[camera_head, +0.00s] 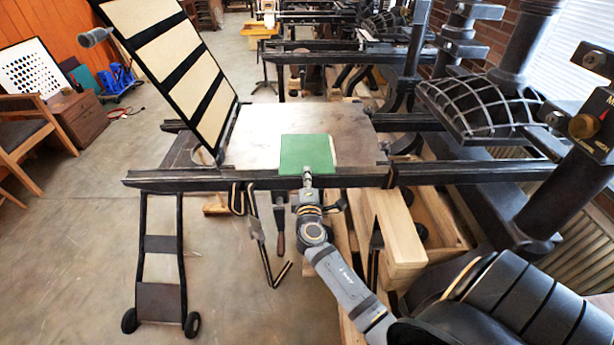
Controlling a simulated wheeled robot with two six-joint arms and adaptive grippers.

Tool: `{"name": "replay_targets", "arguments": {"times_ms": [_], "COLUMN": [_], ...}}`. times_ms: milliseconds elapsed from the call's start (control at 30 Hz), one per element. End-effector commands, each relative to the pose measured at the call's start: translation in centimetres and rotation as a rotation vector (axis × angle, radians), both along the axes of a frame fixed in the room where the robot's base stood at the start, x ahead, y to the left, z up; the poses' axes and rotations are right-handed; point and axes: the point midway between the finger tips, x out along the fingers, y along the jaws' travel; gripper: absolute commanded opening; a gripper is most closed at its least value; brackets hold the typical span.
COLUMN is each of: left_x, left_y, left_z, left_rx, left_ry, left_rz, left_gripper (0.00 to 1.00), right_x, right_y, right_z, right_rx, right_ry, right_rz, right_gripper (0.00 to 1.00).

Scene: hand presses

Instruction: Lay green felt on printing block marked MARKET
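The green felt (303,153) lies flat as a rectangle on the near part of the press bed (258,140). A thin pale strip shows along its right edge; I cannot tell whether this is the printing block. No MARKET marking is readable, and whatever is under the felt is hidden. My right gripper (307,174) reaches in from below, its narrow tip at the middle of the felt's near edge. The fingers are too small to tell whether they grip the felt. My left gripper is not in view.
A hinged frame (172,62) with pale panels stands tilted up left of the bed. Black rails (240,179) run along the bed's near side. A heavy press (480,105) stands at the right. Wooden beams (398,235) lie below the rail. The bed's left part is clear.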

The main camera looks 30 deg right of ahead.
Motion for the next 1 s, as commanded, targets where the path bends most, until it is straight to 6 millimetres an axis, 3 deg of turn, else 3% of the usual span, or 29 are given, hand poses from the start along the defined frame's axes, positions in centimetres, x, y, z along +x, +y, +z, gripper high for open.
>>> {"name": "replay_targets", "arguments": {"times_ms": [167, 200, 400, 567, 667, 1000], "left_x": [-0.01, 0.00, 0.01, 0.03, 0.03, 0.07], "left_y": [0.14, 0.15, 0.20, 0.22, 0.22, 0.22], "left_z": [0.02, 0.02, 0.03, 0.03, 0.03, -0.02], "left_rx": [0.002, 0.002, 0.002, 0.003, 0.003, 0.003], "left_ry": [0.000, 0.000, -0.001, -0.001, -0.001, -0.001], "left_rz": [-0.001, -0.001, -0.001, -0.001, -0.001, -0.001], "left_gripper": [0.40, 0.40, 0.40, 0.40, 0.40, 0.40], "right_x": [0.01, 0.01, 0.01, 0.01, 0.00, -0.24], "right_y": [-0.01, -0.01, -0.01, -0.01, 0.00, 0.17], "right_z": [0.02, 0.02, 0.01, 0.01, -0.01, -0.08], "right_rx": [0.000, 0.000, 0.000, 0.000, 0.000, 0.001], "right_ry": [0.000, 0.000, 0.000, 0.000, 0.000, 0.000], "right_rz": [0.000, 0.000, 0.000, 0.000, 0.000, 0.000], "right_gripper": [0.00, 0.09, 0.32, 0.32, 0.40, 0.40]}}
